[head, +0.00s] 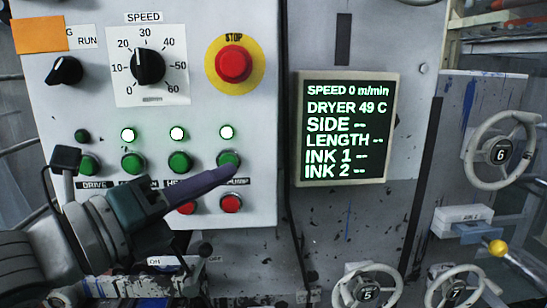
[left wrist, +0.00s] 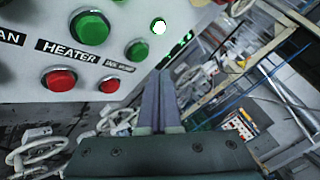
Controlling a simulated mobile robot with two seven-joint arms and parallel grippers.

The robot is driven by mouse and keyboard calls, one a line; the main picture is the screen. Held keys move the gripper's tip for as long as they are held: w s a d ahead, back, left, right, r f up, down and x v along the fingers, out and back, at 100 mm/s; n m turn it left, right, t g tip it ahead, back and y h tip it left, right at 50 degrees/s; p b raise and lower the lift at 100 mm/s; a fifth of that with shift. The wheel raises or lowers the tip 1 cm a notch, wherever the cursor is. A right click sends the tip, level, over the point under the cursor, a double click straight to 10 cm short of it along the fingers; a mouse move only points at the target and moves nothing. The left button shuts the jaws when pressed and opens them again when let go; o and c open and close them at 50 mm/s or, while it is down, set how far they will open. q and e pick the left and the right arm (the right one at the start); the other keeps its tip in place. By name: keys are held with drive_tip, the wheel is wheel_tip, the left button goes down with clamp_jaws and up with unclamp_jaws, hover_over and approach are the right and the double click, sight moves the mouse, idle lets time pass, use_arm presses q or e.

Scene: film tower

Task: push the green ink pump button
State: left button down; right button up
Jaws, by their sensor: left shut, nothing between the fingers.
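The green ink pump button (head: 227,157) is the rightmost green button on the pale control panel, with a lit white lamp (head: 227,132) above it and a partly covered "PUMP" label (head: 238,182) below. My left gripper (head: 234,168) comes from the lower left, its purple-grey fingers shut and empty. In the head view its tips overlap the button's lower edge. In the left wrist view the green button (left wrist: 138,49) shows left of the fingertips (left wrist: 163,76). I cannot tell whether the tips touch it. My right gripper is not in view.
The ink pump's red button (head: 231,204) is just below the left fingers. Other green buttons (head: 180,162) sit to the left. A yellow-ringed red STOP button (head: 233,64) and a speed dial (head: 148,67) are above. A screen (head: 346,128) reads speed 0; handwheels (head: 500,151) stand at right.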

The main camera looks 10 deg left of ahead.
use_arm(q)
drive_tip(key=s, duration=0.1)
drive_tip(key=s+d+p, duration=0.1)
drive_tip(key=s, duration=0.1)
drive_tip(key=shift+s, duration=0.25)
idle(1.9)
